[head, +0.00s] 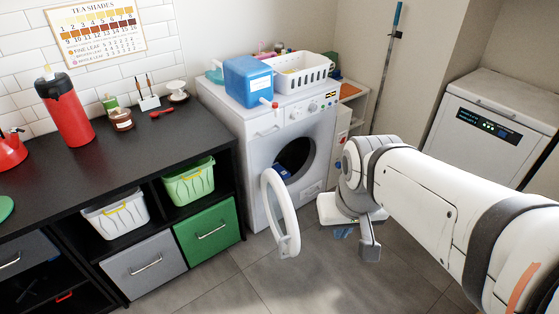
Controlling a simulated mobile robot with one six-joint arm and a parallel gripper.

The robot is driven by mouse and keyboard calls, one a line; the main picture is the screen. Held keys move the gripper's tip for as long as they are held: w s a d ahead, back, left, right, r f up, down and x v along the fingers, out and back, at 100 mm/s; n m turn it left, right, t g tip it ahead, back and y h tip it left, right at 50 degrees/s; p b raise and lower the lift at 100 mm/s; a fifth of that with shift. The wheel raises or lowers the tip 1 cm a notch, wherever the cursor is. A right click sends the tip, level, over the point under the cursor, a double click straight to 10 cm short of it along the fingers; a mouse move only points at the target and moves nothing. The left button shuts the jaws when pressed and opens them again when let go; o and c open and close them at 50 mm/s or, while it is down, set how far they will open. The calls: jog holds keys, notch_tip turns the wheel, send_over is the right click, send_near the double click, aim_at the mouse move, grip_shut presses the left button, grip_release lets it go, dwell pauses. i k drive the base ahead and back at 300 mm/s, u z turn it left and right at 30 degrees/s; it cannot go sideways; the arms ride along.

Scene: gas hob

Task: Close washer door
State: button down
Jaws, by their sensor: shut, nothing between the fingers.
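The white washer (254,138) stands at the end of the black counter. Its round door (281,212) is wide open, hinged at the left of the opening and swung out toward me. The dark drum opening (296,158) shows a blue item (283,172) at its lower left. My gripper (357,243) is to the right of the door, in front of the washer, pointing down. It is shut, holds nothing, and is apart from the door. My wrist hides part of the floor and the area right of the washer.
A blue container (247,80) and a white basket (298,72) stand on the washer. The black counter (140,138) with baskets and drawers runs along the left. A white appliance (485,130) stands at the right. The grey floor (215,285) in front is clear.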

aim_at(291, 247)
jog(key=i, duration=1)
jog(key=z, duration=0.05)
